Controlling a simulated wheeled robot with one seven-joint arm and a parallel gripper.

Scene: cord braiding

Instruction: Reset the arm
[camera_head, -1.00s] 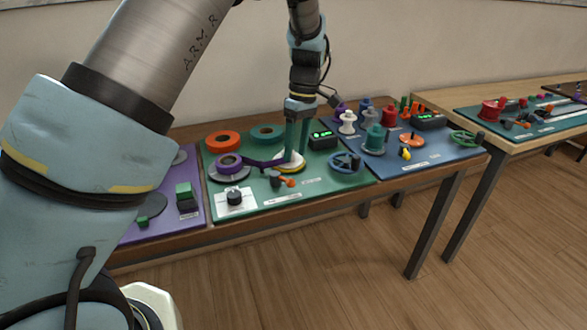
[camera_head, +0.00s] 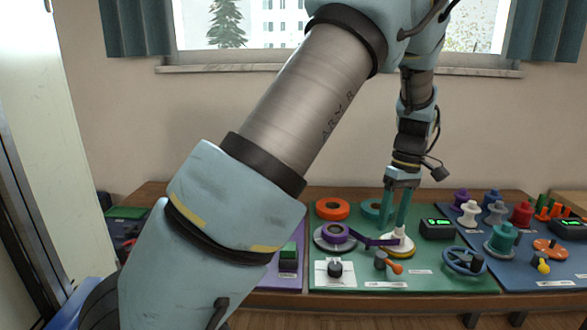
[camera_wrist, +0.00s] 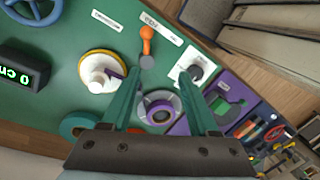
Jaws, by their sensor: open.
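My gripper (camera_head: 394,220) hangs pointing down over the green board (camera_head: 450,287), its two teal fingers apart with nothing between them. In the head view its fingertips are beside or just over a white spool (camera_head: 398,240) with a yellow rim. A purple strip (camera_head: 370,240) runs from a purple roll (camera_head: 338,233) to this spool. In the wrist view my open gripper (camera_wrist: 159,76) shows with the white spool (camera_wrist: 97,72) left of the fingers and the purple roll (camera_wrist: 158,110) lower between them. Whether a finger touches the spool cannot be told.
An orange ring (camera_head: 332,209), a black knob (camera_head: 335,269), an orange-tipped lever (camera_head: 391,265), a blue handwheel (camera_head: 464,262) and a display box (camera_head: 437,228) stand close around. A blue board (camera_head: 556,277) with spools lies to the right. Open air is above the board.

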